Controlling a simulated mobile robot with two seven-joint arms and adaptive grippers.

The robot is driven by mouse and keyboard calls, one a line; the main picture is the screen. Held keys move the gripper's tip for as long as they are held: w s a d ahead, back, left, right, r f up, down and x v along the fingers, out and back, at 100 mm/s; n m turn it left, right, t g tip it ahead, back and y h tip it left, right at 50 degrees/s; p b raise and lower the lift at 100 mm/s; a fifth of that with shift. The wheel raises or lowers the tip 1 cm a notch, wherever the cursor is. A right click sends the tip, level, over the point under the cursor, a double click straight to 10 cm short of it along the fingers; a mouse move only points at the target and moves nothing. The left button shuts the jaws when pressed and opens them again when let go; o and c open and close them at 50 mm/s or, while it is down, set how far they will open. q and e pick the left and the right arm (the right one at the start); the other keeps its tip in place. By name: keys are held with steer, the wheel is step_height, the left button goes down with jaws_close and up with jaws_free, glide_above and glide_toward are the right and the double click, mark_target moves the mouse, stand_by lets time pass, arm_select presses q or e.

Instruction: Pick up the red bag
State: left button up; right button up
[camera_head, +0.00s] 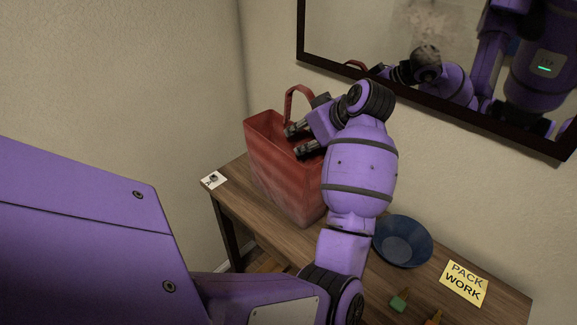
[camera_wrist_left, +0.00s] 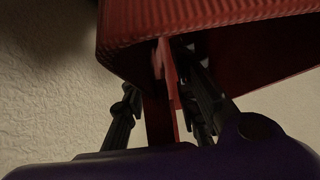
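The red bag (camera_head: 285,175) stands upright on the wooden table (camera_head: 232,205), with its arched handle (camera_head: 291,97) raised at the back. My left gripper (camera_head: 300,141) reaches over the bag from the right, its two dark fingers apart at the top opening. In the left wrist view, the bag (camera_wrist_left: 210,18) fills the top. A red strip (camera_wrist_left: 166,75), seemingly a handle, runs between the open fingers of my left gripper (camera_wrist_left: 160,110). I see a gap on the left side of the strip; contact on the right side is unclear. My right gripper is not in view.
A yellow "PACK WORK" note (camera_head: 464,284), a small green item (camera_head: 399,300) and an orange item (camera_head: 434,319) lie further right. A white card (camera_head: 213,180) lies at the left corner. A framed mirror (camera_head: 450,60) hangs behind.

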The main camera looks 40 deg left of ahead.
arm_select(q)
steer(key=shift+c, duration=0.6)
jaws_close()
steer(key=shift+r, duration=0.1)
